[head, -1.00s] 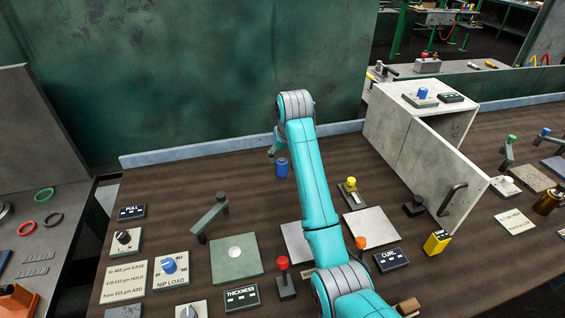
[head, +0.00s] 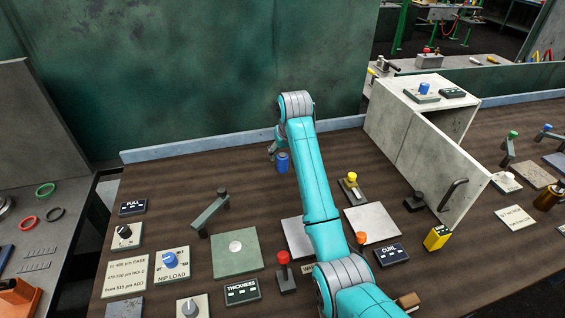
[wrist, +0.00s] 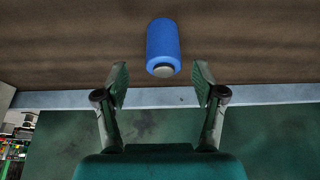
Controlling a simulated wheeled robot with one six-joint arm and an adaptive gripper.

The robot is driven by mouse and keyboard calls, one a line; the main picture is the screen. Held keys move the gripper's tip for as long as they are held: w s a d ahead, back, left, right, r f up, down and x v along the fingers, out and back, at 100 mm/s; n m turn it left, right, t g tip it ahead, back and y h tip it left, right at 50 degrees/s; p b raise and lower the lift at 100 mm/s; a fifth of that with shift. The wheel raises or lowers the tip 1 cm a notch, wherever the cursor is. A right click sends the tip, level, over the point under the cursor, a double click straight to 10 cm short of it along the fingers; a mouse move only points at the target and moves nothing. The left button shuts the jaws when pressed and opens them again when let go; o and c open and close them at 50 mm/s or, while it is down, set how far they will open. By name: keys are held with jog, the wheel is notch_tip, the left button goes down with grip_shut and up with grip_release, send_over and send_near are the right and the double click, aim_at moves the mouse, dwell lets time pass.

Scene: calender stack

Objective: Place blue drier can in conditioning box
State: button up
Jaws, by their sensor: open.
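The blue drier can (head: 282,163) stands upright on the brown table near its back edge. In the wrist view the can (wrist: 162,45) lies beyond the fingertips, centred between them and apart from both. My gripper (wrist: 160,78) is open and empty. In the head view my gripper (head: 274,146) is partly hidden behind my arm, close to the can. The conditioning box (head: 408,135) is a pale grey box on the right of the table. Its door (head: 440,175) with a dark handle stands open, and most of the inside is hidden by it.
A blue knob and a dark display (head: 452,93) sit on the box top. A yellow-knobbed lever (head: 351,178), a grey plate (head: 371,222), a yellow block (head: 437,237) and a green plate (head: 236,253) are on the table. A green wall (head: 200,70) rises behind.

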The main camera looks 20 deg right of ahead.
aim_at(282, 156)
jog(key=shift+a+x, duration=0.2)
jog(key=shift+x, duration=2.5)
jog(key=shift+w, duration=0.1)
grip_shut()
jog(key=shift+r, duration=0.1)
